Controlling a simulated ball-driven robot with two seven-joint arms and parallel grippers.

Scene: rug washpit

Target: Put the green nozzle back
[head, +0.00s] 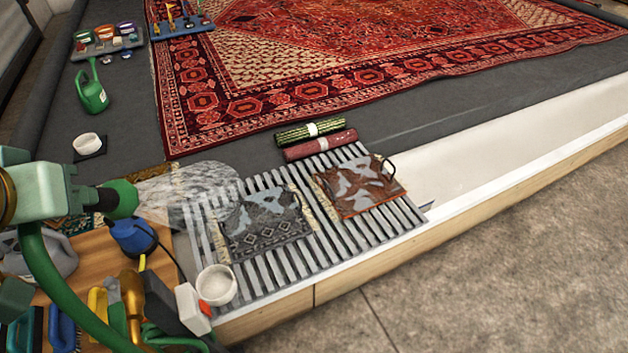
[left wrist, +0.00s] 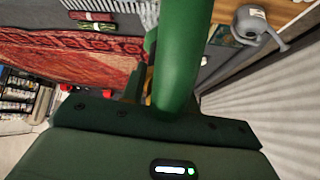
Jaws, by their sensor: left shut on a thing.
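The green nozzle (head: 122,198) is at the left of the head view, pointing right, with a fan of pale water spray coming from its mouth over the slatted rack's left edge. A thick green hose (head: 45,270) curves below it and runs down to the tools. My left gripper (head: 90,199) is shut on the green nozzle and holds it above the wooden tool board (head: 100,252). In the left wrist view a thick green tube (left wrist: 180,60) crosses between the fingers, and the fingertips are largely hidden. My right gripper is not in view.
Two small wet rugs (head: 265,228) (head: 358,186) lie on the slatted rack (head: 300,268). A blue nozzle (head: 132,237), several brushes and a white bowl (head: 216,285) crowd the lower left. Rolled rugs (head: 320,145) and a large red rug (head: 330,60) lie behind.

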